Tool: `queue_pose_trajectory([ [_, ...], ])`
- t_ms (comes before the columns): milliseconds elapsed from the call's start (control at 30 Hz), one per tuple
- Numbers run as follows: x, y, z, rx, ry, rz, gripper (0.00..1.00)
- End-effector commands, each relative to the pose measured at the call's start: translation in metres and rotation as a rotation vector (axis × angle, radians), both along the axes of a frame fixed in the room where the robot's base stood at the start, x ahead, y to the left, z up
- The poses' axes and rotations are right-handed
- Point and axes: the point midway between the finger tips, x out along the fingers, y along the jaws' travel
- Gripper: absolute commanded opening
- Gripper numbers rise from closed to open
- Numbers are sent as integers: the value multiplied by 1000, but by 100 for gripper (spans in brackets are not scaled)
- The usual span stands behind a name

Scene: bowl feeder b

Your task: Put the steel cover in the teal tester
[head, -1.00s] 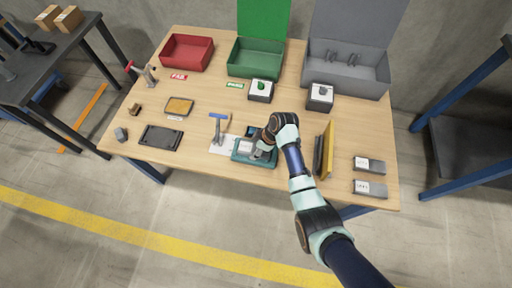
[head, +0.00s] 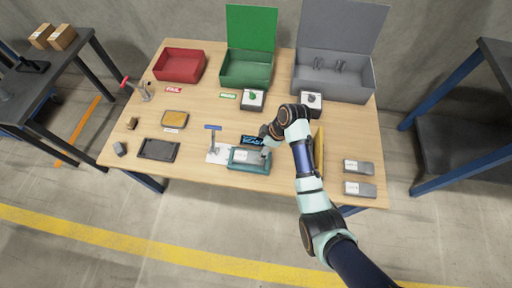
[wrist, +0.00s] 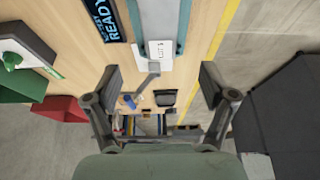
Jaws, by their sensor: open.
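The teal tester (head: 236,164) is at the front middle of the table. A light grey flat piece (head: 243,156) lies in it; it looks like the steel cover, but I cannot be certain. In the wrist view the tester (wrist: 182,28) shows at the top, with a grey face (wrist: 155,14) between its teal edges. Its dark screen (head: 255,141) reads READY in the wrist view. My gripper (wrist: 161,78) is open with nothing between its fingers. In the head view my gripper (head: 267,143) is at the tester's right end, partly hidden by my wrist.
A blue-topped stand (head: 213,138) is left of the tester. A yellow panel (head: 319,152) stands to the right, then two grey labelled blocks (head: 358,167) (head: 360,189). Red (head: 180,66), green (head: 246,69) and grey (head: 330,83) bins line the back. A dark tray (head: 158,150) lies left.

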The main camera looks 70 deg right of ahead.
Motion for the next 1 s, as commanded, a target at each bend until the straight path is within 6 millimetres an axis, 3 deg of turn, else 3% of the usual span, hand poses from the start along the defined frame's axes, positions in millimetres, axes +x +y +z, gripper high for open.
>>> queue_pose_trajectory([
  [533, -3, 0, 6, 0, 0, 0, 83],
  [600, 4, 4, 8, -8, -2, 1, 83],
  [667, 23, 17, 16, -33, -10, 0, 83],
  [767, 79, 69, 46, -109, -62, -14, 83],
  [800, 104, 100, 64, -141, -105, -26, 83],
  [867, 136, 156, 96, -173, -195, -48, 83],
  [900, 150, 194, 118, -179, -263, -63, 83],
  [1000, 163, 285, 173, -141, -446, -97, 83],
])
